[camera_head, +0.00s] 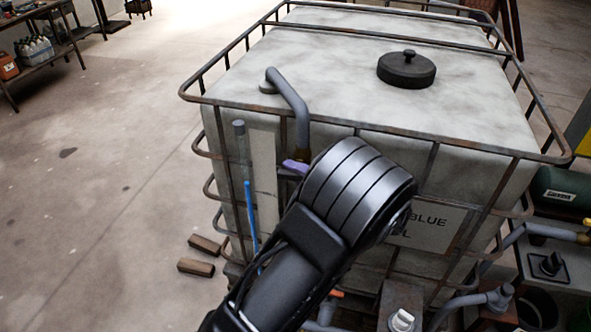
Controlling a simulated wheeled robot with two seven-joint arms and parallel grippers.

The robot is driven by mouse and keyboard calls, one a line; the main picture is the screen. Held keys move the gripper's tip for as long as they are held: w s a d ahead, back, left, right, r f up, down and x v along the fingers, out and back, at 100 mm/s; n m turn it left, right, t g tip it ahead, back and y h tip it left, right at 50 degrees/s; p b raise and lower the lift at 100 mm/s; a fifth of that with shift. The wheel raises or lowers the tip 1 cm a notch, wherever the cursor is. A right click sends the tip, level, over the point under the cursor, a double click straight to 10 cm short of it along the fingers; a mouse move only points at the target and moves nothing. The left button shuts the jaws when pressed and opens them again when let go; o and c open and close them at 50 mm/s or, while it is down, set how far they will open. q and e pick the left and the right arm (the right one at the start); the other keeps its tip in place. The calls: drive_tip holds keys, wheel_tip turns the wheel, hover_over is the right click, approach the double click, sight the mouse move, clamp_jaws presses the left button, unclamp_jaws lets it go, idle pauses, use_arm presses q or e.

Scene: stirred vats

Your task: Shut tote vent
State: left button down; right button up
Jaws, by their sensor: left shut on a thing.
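The tote (330,75) is a large whitish tank in a rusty cage. A grey vent pipe (290,98) rises from its top near the front left corner and bends down over the front edge to a brassy fitting (303,155). A purple vent handle (294,166) shows beside that fitting, its right part hidden behind my left wrist. My left gripper (318,176) is at the handle and shut on it; its fingers are mostly hidden by my own wrist and forearm. My right gripper is not in view.
A black lid (406,69) sits on the tote's top. Pipes and a white knob (402,320) are low in front. The floor at left is mostly clear, with two small blocks (200,255).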

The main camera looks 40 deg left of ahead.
use_arm(q)
drive_tip(key=shift+y, duration=0.7)
drive_tip(key=shift+m, duration=0.3)
drive_tip(key=c, duration=1.3)
unclamp_jaws()
drive_tip(key=shift+d, duration=0.1)
drive_tip(key=d+b, duration=0.2)
drive_tip(key=d, duration=0.5)
drive_tip(key=shift+s+d, duration=0.25)
drive_tip(key=shift+d, duration=0.05)
drive_tip(key=shift+f, duration=0.1)
